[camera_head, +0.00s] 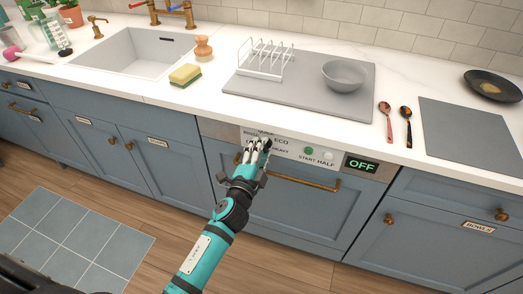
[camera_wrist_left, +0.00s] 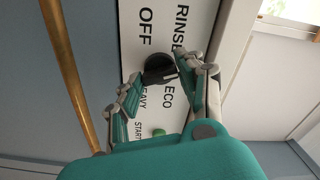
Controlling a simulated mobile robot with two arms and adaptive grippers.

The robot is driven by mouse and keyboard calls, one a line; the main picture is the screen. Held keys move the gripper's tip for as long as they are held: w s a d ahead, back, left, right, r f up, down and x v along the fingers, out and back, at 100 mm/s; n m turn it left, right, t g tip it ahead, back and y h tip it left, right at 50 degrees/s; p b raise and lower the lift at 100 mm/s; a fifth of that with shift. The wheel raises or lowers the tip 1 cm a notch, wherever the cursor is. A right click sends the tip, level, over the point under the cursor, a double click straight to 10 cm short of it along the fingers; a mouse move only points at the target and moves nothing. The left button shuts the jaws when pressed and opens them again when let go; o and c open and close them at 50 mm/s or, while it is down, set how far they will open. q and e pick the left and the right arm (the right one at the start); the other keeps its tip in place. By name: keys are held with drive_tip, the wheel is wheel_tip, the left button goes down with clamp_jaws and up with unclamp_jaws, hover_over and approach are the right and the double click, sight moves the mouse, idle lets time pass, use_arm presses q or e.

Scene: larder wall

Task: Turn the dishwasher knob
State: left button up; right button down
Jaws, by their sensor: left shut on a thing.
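The dishwasher knob is a dark round dial (camera_wrist_left: 159,68) on the white control panel, seen in the left wrist view among the words OFF, RINSE, ECO and HEAVY. A small pale mark shows on its side towards ECO. My left gripper (camera_wrist_left: 162,76) is shut on the knob, with a finger at either side. In the head view my left gripper (camera_head: 259,146) reaches the panel from below and hides the knob. The dishwasher (camera_head: 290,200) has a brass handle (camera_head: 310,183), and its display (camera_head: 361,165) reads OFF. My right gripper is not in view.
The brass handle bar crosses the door just below the panel, close to my left gripper. Above is the white counter (camera_head: 215,105) with a grey mat (camera_head: 305,98), dish rack (camera_head: 264,60), bowl (camera_head: 345,75) and sponge (camera_head: 185,75).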

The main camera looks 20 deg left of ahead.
use_arm(q)
drive_tip(key=shift+m, duration=2.1)
drive_tip(key=o, duration=1.2)
drive_tip(key=shift+c, duration=0.2)
drive_tip(key=shift+s, duration=0.1)
drive_tip(key=s, duration=1.2)
drive_tip(key=shift+a, duration=0.15)
drive_tip(key=shift+w+f, duration=0.1)
